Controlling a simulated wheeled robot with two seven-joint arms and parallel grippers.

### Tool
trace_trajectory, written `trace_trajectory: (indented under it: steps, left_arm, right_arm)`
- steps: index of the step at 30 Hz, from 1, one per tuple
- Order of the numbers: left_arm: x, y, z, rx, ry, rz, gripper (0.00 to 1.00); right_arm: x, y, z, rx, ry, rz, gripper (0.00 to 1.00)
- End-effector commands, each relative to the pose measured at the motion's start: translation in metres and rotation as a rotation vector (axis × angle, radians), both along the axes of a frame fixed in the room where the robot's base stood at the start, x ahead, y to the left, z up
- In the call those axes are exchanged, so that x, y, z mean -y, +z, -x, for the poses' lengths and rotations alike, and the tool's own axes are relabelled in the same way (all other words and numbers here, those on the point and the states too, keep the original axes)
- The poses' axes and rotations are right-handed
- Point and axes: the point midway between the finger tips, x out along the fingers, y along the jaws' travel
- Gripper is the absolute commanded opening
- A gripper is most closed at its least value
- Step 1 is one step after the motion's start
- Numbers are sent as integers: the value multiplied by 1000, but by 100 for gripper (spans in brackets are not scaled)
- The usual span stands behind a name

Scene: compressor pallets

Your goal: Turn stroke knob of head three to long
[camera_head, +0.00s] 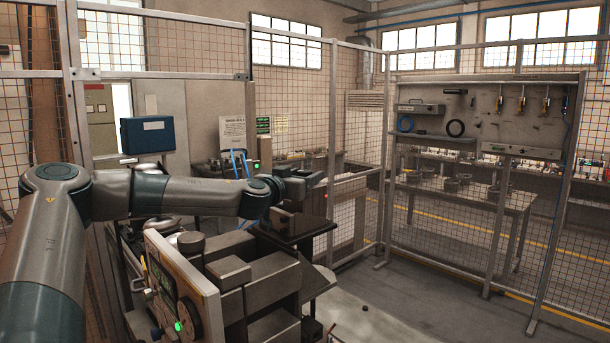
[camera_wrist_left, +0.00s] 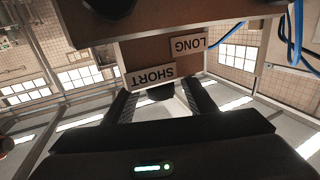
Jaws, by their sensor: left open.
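My left gripper (camera_head: 290,190) is at the end of the arm that crosses from the left, close to the machine. In the left wrist view its two dark fingers (camera_wrist_left: 160,102) stand apart and open. A dark piece (camera_wrist_left: 155,92), perhaps the stroke knob, shows between them, partly hidden; I cannot tell whether they touch it. Above it is a brown panel (camera_wrist_left: 130,58) with a SHORT label (camera_wrist_left: 152,76) and a LONG label (camera_wrist_left: 190,45), both upside down. The knob is not clear in the head view. My right gripper is not in view.
In the left wrist view, blue hoses (camera_wrist_left: 298,35) hang at the right. In the head view, a machine with a green-lit panel (camera_head: 172,285) stands below my arm. Mesh fencing (camera_head: 355,200) stands beyond, and the floor at the right (camera_head: 425,290) is mostly clear.

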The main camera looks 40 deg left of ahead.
Motion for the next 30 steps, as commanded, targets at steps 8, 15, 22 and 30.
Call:
trace_trajectory:
  steps: [8,15,22,30]
  left_arm:
    - [0,0,-1,1,0,0,51]
    - [0,0,-1,1,0,0,9]
    - [-1,-1,0,1,-6,1,10]
    - [-1,-3,0,5,-68,2,10]
  right_arm:
    - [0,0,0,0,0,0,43]
    - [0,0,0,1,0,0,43]
    - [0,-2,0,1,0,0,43]
    - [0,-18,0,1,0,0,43]
